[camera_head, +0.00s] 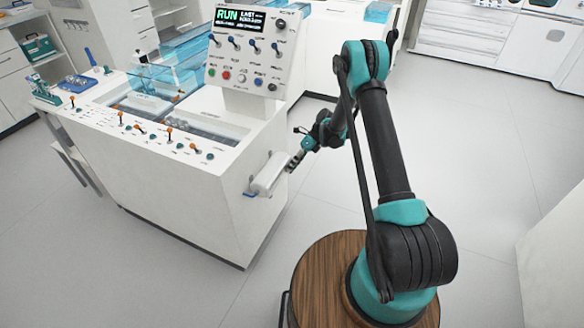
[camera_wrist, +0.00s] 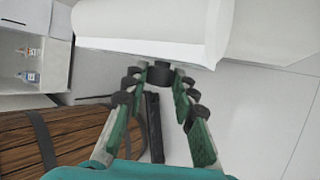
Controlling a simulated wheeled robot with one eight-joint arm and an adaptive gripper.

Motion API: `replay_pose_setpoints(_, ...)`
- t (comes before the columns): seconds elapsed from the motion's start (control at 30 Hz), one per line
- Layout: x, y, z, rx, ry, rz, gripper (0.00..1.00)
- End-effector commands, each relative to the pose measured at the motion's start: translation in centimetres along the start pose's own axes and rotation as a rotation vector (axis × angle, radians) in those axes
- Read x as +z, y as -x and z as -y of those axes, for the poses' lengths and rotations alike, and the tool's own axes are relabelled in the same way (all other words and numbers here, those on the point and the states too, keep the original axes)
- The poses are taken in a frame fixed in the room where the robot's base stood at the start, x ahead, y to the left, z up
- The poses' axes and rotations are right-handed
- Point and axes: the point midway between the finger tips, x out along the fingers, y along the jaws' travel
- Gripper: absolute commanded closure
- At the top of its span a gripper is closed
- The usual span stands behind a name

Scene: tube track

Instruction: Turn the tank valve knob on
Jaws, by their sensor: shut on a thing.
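A dark valve knob (camera_wrist: 160,72) sticks out from the tank's end. My gripper (camera_wrist: 160,80) has its two green fingers on either side of the knob, shut on it. In the head view my gripper (camera_head: 294,163) reaches the tank's right end from the right. The knob is too small to make out there, and its turn angle cannot be told.
The console top (camera_head: 215,155) carries several orange-tipped levers, and a panel (camera_head: 255,55) with a RUN screen stands above it. Blue clear tanks (camera_head: 185,55) are behind. Open grey floor (camera_head: 490,130) lies to the right.

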Motion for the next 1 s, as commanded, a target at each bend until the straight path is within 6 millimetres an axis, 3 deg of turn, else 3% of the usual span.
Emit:
replay_pose_setpoints(0.7, 0.05, 0.03, 0.21, 0.084, -0.036, 0.002, 1.00)
replay_pose_setpoints(0.73, 0.05, 0.03, 0.21, 0.084, -0.036, 0.002, 0.71)
replay_pose_setpoints(0.9, 0.03, 0.02, 0.19, 0.084, -0.036, 0.002, 0.52)
replay_pose_setpoints(1.0, 0.03, 0.01, 0.19, 0.084, -0.036, 0.001, 0.52)
